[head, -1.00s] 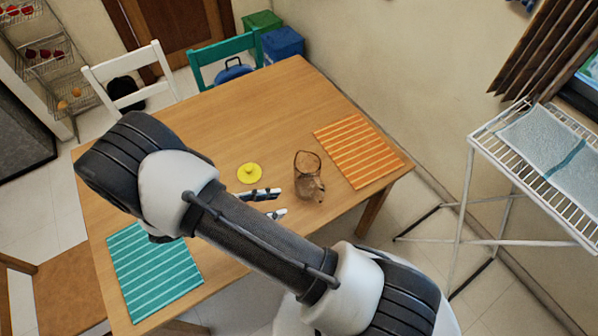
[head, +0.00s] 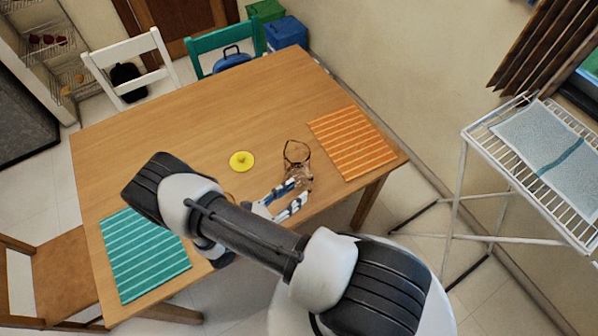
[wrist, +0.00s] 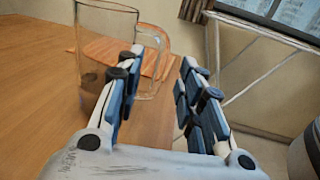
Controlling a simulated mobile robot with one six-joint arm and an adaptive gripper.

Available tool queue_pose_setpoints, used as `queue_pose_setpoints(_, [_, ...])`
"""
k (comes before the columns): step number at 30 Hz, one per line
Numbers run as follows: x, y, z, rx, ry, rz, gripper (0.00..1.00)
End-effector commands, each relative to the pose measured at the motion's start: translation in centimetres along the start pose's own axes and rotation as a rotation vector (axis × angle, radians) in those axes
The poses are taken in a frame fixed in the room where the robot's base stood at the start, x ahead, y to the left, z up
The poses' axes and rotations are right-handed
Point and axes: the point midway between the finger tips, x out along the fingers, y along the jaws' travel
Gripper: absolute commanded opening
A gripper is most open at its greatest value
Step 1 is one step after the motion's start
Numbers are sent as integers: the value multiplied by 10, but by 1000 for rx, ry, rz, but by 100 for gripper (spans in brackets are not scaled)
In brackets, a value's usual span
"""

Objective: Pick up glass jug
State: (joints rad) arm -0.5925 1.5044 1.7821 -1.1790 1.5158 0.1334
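The clear glass jug (head: 297,158) stands upright on the wooden table, left of the orange striped mat. In the wrist view the jug (wrist: 104,45) is at the upper left, with brownish contents low inside and its handle to the right. My gripper (head: 298,192) is open at the near side of the jug, with its fingers close to it. In the wrist view my gripper (wrist: 165,58) has a wide gap between blue-padded fingers. The left finger overlaps the jug's lower part, and the handle shows toward the gap. I cannot tell if a finger touches the glass.
An orange striped mat (head: 351,143) lies right of the jug. A yellow lid-like object (head: 241,161) lies to its left, and a teal striped mat (head: 144,254) at the table's near left. A drying rack (head: 500,150) stands at the right. The table's far part is clear.

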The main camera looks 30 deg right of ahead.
Motion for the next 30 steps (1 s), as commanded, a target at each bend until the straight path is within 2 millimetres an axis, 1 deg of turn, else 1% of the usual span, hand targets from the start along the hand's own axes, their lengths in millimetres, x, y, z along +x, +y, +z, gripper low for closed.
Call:
queue_pose_setpoints(1, [7, 0, 0, -1, 0, -3, 35])
queue_pose_setpoints(3, [13, 0, 0, 0, 0, -3, 35])
queue_pose_setpoints(8, [23, -1, 0, 0, 0, -2, 35])
queue_pose_setpoints(15, [58, -4, -2, 0, 1, -5, 35])
queue_pose_setpoints(18, [67, -4, -1, 0, 1, -3, 35])
queue_pose_setpoints(26, [69, -3, -1, 1, 1, 0, 35])
queue_pose_setpoints(30, [69, -3, -1, 1, 1, 0, 26])
